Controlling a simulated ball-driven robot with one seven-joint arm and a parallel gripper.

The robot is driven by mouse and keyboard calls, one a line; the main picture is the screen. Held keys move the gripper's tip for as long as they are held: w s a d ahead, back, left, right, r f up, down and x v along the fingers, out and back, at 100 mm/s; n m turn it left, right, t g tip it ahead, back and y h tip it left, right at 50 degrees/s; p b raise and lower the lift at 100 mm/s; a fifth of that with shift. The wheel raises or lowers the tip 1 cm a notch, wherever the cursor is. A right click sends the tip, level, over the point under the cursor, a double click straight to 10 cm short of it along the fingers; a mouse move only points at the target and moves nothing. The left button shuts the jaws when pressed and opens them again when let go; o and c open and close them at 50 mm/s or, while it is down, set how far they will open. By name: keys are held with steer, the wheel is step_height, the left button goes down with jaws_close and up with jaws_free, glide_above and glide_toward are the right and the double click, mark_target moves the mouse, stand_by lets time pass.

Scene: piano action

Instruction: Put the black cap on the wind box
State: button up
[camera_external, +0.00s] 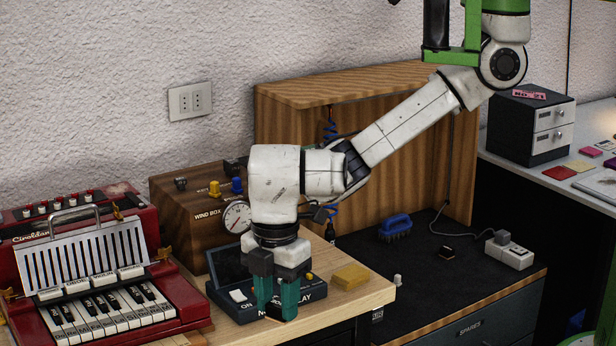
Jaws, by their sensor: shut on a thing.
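The wind box (190,225) is a dark wooden box at the left of centre, with a round gauge (237,217) on its front. Several small knobs or caps stand on top of it: a black one (180,184), a yellow one (214,188) and a blue one (236,186). My gripper (276,308) points down in front of the box, low over the wooden table at the note display. Its teal fingers are shut on a small dark thing, mostly hidden between them. I cannot tell for sure that it is the black cap.
The note display (312,291) stands right behind my fingers. A red keyboard instrument (105,270) is at the left. A yellow block (350,276) lies to the right.

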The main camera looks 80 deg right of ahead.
steer(key=s+a+m+b, duration=0.5)
steer(key=a, duration=0.1)
step_height(320, 180, up, 20)
steer(key=r, duration=0.1)
steer(key=w+d+m+p, duration=0.75)
steer(key=w+d, duration=1.35)
steer(key=d, duration=0.3)
steer(key=w+d+m+p, duration=0.2)
steer(key=d+m+p, duration=0.1)
steer(key=d, duration=1.1)
steer(key=w+d+m+p, duration=0.2)
steer(key=w+d+p, duration=0.1)
steer(key=d, duration=1.1)
steer(key=shift+m, duration=0.25)
steer(key=w+f+b, duration=0.1)
steer(key=w+f, duration=0.3)
steer(key=f, duration=0.1)
steer(key=w+f+b, duration=0.1)
steer(key=w+f, duration=0.3)
steer(key=w+f+b, duration=0.1)
steer(key=w+f, duration=0.3)
steer(key=f, duration=0.1)
steer(key=shift+w+d+f, duration=0.3)
steer(key=shift+d+f, duration=0.05)
steer(key=shift+w+f, duration=0.45)
steer(key=shift+f, duration=1.6)
